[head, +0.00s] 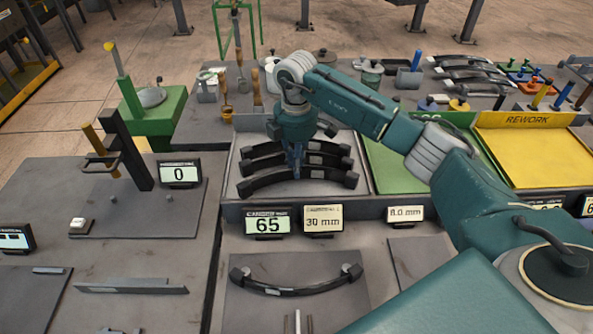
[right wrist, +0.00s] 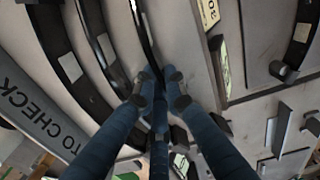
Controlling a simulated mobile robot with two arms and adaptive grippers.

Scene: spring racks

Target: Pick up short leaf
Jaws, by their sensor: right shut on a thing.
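Several dark curved leaves lie in a grey tray (head: 231,190) in the head view. My right gripper (head: 297,174) reaches down into the tray and is shut on the front leaf (head: 258,184), near its middle. In the right wrist view my right gripper (right wrist: 160,88) grips this leaf (right wrist: 147,38), which runs up from between the fingertips. Two other leaves lie beside it, a middle leaf (right wrist: 92,42) and a back leaf (right wrist: 57,42). The fingers hide part of the held leaf. I cannot tell whether it touches the tray. My left gripper is not in view.
Another curved leaf (head: 290,290) lies on a plate in front of the tray. Displays reading 65 (head: 267,223) and 30 mm (head: 323,220) stand along the tray's front edge. A green tray (head: 390,172) and a yellow REWORK tray (head: 535,155) are to the right.

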